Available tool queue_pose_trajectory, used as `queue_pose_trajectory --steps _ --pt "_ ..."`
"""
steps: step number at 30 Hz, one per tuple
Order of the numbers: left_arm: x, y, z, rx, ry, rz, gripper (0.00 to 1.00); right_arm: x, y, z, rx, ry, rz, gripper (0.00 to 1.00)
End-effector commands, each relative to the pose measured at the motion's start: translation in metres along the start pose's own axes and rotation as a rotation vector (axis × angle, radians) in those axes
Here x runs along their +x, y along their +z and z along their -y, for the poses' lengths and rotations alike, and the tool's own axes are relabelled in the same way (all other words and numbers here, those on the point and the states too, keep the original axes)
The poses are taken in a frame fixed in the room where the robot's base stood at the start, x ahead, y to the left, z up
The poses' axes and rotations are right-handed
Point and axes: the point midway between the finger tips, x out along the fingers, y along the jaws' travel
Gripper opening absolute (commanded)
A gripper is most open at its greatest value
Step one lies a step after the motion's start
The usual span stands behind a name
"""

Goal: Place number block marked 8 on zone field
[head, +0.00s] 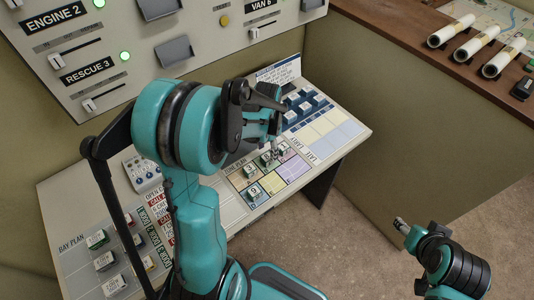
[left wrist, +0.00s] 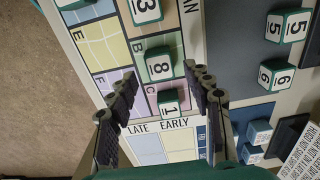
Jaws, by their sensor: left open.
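The block marked 8 (head: 266,159) sits on the green field B of the zone plan, and the left wrist view shows its face upward (left wrist: 160,64). The zone plan (left wrist: 95,47) is a grid of lettered coloured fields. My left gripper (left wrist: 160,73) is open, its fingers on both sides of block 8 and apart from it in the picture; I cannot tell the height gap. In the head view my left gripper (head: 274,145) hangs over the plan and partly hides it. My right gripper (head: 402,226) is small at the lower right, away from the console.
Block 1 (left wrist: 171,103) stands close beside block 8 on pink field C. Block 3 (left wrist: 145,11) is on the other side. Block 9 (head: 255,192) is near the console's front edge. Blocks 5 (left wrist: 288,27) and 6 (left wrist: 277,75) lie on a dark area.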

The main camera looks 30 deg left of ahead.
Motion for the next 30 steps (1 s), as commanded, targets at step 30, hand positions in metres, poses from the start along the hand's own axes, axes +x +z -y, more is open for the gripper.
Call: queue_pose_trajectory --steps 30 --pt "-0.151 0.044 -0.109 -0.273 -0.14 -0.426 0.51 -0.019 -0.013 0.0 0.0 0.0 0.0 0.51"
